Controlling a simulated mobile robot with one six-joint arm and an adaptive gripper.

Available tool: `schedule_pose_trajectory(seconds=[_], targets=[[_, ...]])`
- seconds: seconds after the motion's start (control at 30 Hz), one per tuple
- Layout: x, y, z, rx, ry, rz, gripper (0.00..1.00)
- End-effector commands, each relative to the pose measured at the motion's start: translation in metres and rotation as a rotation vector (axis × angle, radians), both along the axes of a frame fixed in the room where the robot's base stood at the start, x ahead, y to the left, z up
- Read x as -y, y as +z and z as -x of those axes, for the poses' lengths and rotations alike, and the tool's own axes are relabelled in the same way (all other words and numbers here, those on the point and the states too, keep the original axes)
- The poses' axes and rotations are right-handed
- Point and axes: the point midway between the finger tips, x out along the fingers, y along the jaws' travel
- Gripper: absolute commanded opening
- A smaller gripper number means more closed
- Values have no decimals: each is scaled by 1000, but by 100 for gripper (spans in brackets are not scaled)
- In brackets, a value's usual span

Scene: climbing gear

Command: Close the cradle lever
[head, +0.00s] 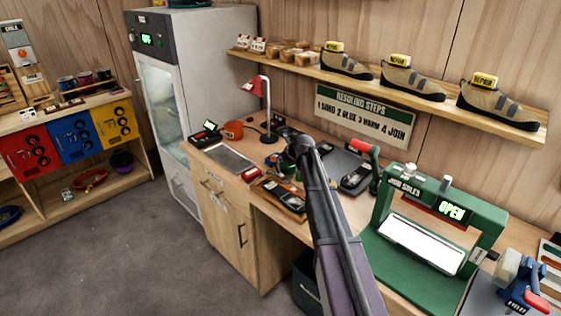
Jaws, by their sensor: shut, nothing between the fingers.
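A green press (487,215) labelled "JOIN SOLES" stands on the bench at the right, and its display reads "OPEN". A lever with a red grip (360,147) sits at the upper left side of the press. It slants up and to the left, and looks like the cradle lever. A white panel (425,247) lies tilted in the press frame. My arm rises from the bottom edge to a dark joint left of the red grip, with a gap between them. My gripper's fingers do not show.
A blue tool with a red handle (536,302) stands right of the press. Small tools, a tray and a red lamp (262,100) crowd the bench to the left. A shelf (440,98) with shoes runs above. A tall white cabinet (205,60) stands at the back left.

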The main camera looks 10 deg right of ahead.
Motion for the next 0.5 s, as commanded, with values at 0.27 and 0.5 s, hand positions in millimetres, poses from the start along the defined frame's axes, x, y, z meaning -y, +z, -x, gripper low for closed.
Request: schedule_pose_trajectory(seconds=[0.27,0.5], targets=[[7,5,0,0,-7,0,0],[8,14,0,0,-8,0,0]])
